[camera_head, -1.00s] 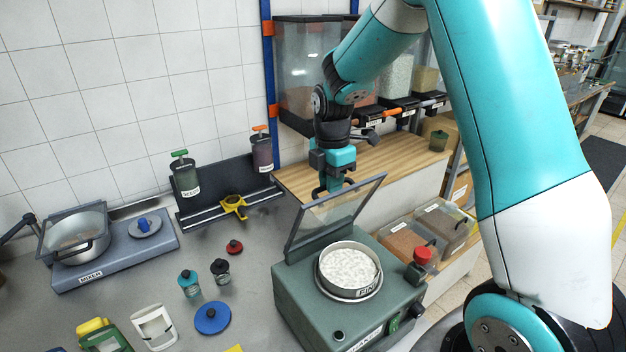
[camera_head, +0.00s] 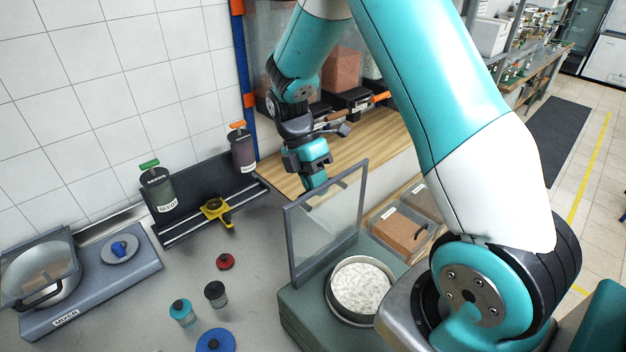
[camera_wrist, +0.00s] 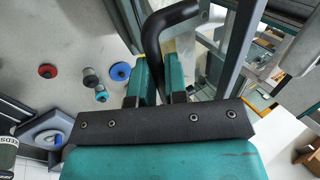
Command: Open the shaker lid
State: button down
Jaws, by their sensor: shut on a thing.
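The shaker (camera_head: 300,318) is a grey-green box at the bottom of the head view, partly hidden by my arm. Its lid (camera_head: 328,222) is a clear pane in a dark frame, standing raised along the shaker's back edge. A round pan (camera_head: 333,306) of white granules sits uncovered on the shaker. My gripper (camera_head: 318,188) is behind the raised lid at its top. In the wrist view the fingers of my gripper (camera_wrist: 160,72) are closed around the black bent lid handle (camera_wrist: 172,17).
A mixer (camera_head: 95,292) stands at the left. A rack (camera_head: 190,232) with two labelled jars and a yellow clamp (camera_head: 216,212) is against the wall. Small jars (camera_head: 181,312) and a red knob (camera_head: 225,262) lie on the bench. A wooden shelf (camera_head: 350,150) is behind the gripper.

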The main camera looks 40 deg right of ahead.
jog(key=c, duration=1.1)
grip_release()
jog(key=shift+c, duration=0.2)
jog(key=shift+w, duration=0.1)
jog(key=p+v, duration=0.1)
jog(key=v, duration=1.6)
jog(key=shift+r, duration=0.15)
